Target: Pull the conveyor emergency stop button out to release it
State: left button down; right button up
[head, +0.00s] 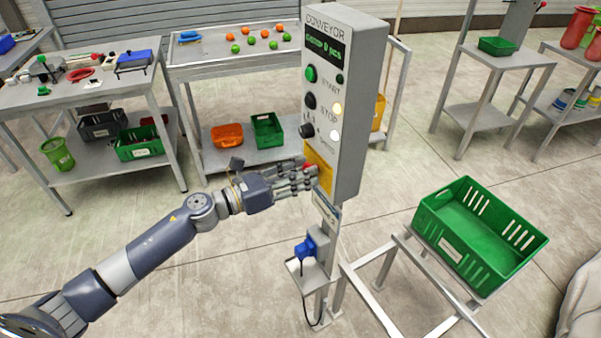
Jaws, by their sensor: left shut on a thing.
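The grey conveyor control box (348,130) stands on a post at the centre of the head view. It carries a display, a green START button (310,73), a black STOP button (309,100) and a black knob (306,130). At its lower end is a yellow plate (318,172) with the red emergency stop button (308,167), mostly hidden by my fingers. My left gripper (305,178) reaches in from the left and is shut on the red button. I cannot see whether the button is pressed or out. My right gripper is not in view.
A green crate (515,262) sits on a metal frame at the right. A blue device (305,248) with a cable hangs on the post below the box. Tables with tools, fruit-like balls and bins stand behind.

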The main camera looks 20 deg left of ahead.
pick_arm(q)
jog(key=shift+s+a+b, duration=0.45)
jog(key=shift+b, duration=0.15)
jog(key=c, duration=1.1)
grip_release()
jog(key=shift+s+a, duration=0.15)
jog(key=v, duration=1.2)
jog(key=shift+a+f, duration=0.1)
